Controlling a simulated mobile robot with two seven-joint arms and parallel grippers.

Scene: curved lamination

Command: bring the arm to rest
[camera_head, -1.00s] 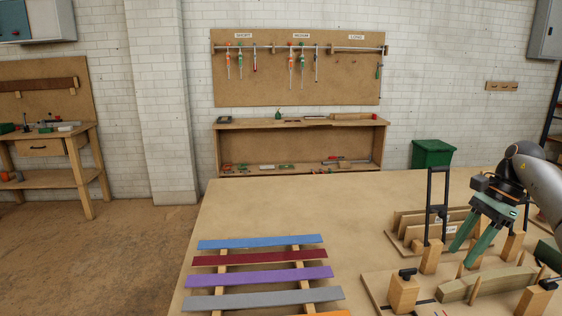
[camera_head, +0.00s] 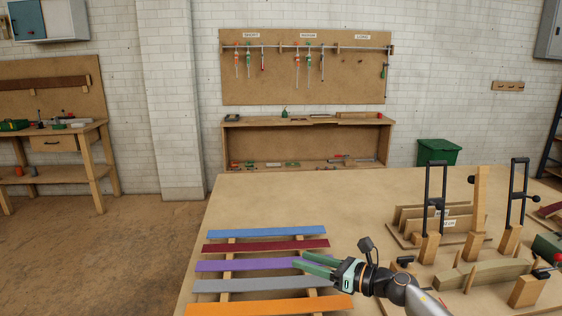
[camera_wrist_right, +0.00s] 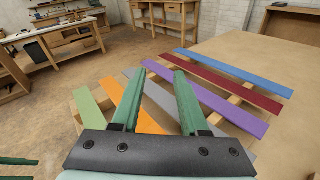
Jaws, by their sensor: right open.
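My right gripper (camera_head: 318,263) comes in from the lower right in the head view. Its two green fingers are parted, with nothing seen between them. It appears in front of the rack of coloured strips, its tips overlapping the purple strip (camera_head: 232,265). In the right wrist view the open fingers (camera_wrist_right: 158,78) point across the strips, and I cannot tell the height above them. My left gripper is not clearly in view; a dark green shape (camera_wrist_right: 17,161) at the lower left of the wrist view is cut off and unclear.
Blue (camera_head: 268,232), dark red (camera_head: 265,246), grey (camera_head: 240,286) and orange (camera_head: 265,305) strips lie across wooden rails. A clamping jig with a curved wooden piece (camera_head: 490,274), black clamps (camera_head: 433,195) and an upright board (camera_head: 480,205) stands right. The table (camera_head: 300,195) is clear behind the strips.

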